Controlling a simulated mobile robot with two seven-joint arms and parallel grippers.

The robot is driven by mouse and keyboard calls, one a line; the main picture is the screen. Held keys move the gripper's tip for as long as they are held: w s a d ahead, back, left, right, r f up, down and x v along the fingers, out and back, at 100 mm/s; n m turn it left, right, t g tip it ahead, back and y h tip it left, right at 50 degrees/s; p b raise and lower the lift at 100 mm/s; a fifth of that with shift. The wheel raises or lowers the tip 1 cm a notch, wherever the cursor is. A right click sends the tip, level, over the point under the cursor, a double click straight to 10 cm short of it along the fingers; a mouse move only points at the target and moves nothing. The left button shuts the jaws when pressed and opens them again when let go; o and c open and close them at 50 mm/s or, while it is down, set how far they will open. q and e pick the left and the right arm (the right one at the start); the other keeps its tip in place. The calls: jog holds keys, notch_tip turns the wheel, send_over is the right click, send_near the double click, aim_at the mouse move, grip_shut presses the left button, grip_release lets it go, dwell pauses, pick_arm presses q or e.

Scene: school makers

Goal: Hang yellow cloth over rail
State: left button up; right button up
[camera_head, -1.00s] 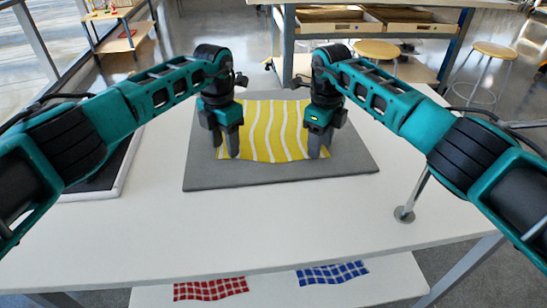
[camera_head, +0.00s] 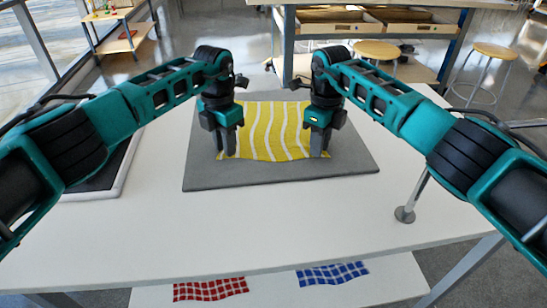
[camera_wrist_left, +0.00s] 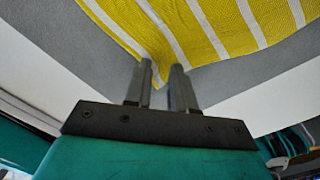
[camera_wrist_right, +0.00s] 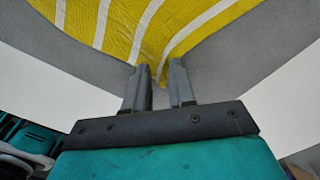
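The yellow cloth (camera_head: 268,130) with white wavy stripes lies spread on a grey mat on the table. My left gripper (camera_head: 227,152) is at its near left corner and my right gripper (camera_head: 319,153) at its near right corner. In the left wrist view the cloth corner (camera_wrist_left: 158,62) narrows to a point between the left fingers (camera_wrist_left: 162,88). In the right wrist view the other corner (camera_wrist_right: 156,62) bunches between the right fingers (camera_wrist_right: 160,88). Both grippers look shut on the cloth. I see no clear rail; a metal post (camera_head: 418,192) stands at right, partly hidden by my right arm.
The grey mat (camera_head: 300,172) lies on the white table (camera_head: 270,225). A dark, white-rimmed tray (camera_head: 112,180) is at left. Red (camera_head: 210,290) and blue (camera_head: 332,273) checked cloths lie on a lower shelf. The table front is clear.

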pick_arm(q)
jog(key=shift+f, duration=0.1)
grip_shut()
pick_arm(e)
jog(key=shift+d+f, duration=0.1)
grip_shut()
